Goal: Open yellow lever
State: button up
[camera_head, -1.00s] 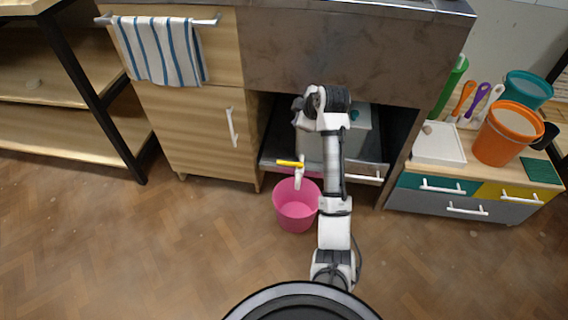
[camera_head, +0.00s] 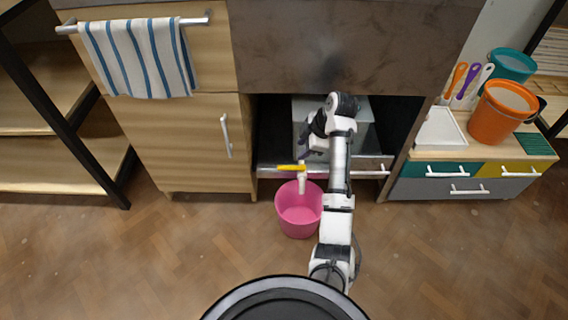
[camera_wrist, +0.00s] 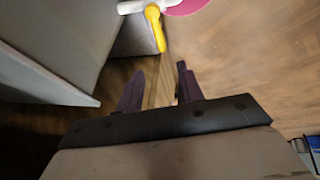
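The yellow lever (camera_head: 291,167) sits crosswise on top of a white spout (camera_head: 302,184), which comes off a grey tank (camera_head: 362,112) on the pull-out shelf under the counter. In the wrist view the yellow lever (camera_wrist: 156,28) shows near the top, beside the white spout (camera_wrist: 130,6). My gripper (camera_wrist: 160,85) is open and empty, its two dark fingers apart and short of the lever. In the head view my gripper (camera_head: 306,150) is just above and right of the lever, partly hidden by my own arm. A pink bucket (camera_head: 298,212) stands on the floor below the spout.
A wooden cabinet (camera_head: 190,130) with a striped towel (camera_head: 140,55) is at left. A low drawer unit (camera_head: 470,180) at right holds an orange bucket (camera_head: 500,115) and a white tray (camera_head: 440,128).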

aim_at(285, 166)
jog(key=b+x, duration=0.2)
jog(key=x, duration=1)
jog(key=shift+a+f+b, duration=0.1)
jog(key=shift+f+b, duration=0.2)
jog(key=shift+b, duration=0.05)
jog(key=shift+c, duration=0.4)
grip_shut()
